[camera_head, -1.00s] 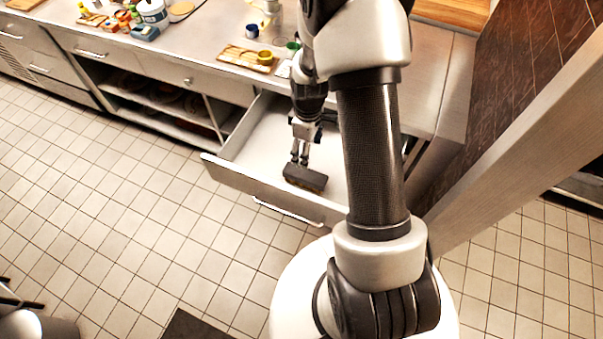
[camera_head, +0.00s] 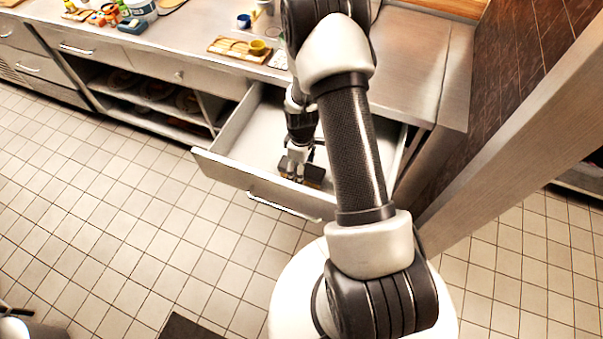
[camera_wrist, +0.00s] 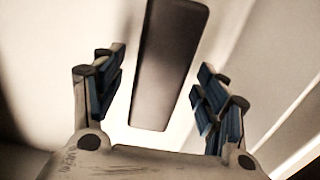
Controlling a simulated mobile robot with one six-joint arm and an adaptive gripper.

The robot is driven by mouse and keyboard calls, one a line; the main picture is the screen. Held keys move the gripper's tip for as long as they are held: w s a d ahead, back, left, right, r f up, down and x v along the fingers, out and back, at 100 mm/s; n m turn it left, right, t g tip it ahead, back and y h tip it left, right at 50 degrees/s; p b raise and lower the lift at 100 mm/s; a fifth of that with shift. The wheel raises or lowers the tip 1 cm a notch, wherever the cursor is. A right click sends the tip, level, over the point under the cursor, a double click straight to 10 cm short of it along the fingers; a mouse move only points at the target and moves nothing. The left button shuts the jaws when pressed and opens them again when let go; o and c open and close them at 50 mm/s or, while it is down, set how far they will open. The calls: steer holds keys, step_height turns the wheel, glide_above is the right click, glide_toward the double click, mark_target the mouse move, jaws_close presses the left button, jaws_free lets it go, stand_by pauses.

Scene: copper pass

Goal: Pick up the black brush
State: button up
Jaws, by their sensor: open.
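The black brush (camera_head: 314,173) lies inside the open drawer (camera_head: 232,134), near its front wall. In the head view my gripper (camera_head: 291,172) is down in the drawer and covers part of the brush. In the wrist view the brush is a long dark block (camera_wrist: 168,65), slightly tilted, running from the top edge down between the fingers. My gripper (camera_wrist: 158,80) is open, with a blue-padded finger on each side and a gap between each finger and the brush. The fingers do not visibly touch it.
The drawer's front wall and handle (camera_head: 284,206) are close to my gripper. The tiled floor at left is clear.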

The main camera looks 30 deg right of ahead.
steer(key=shift+f, duration=0.3)
steer(key=shift+r, duration=0.1)
steer(key=c, duration=1.2)
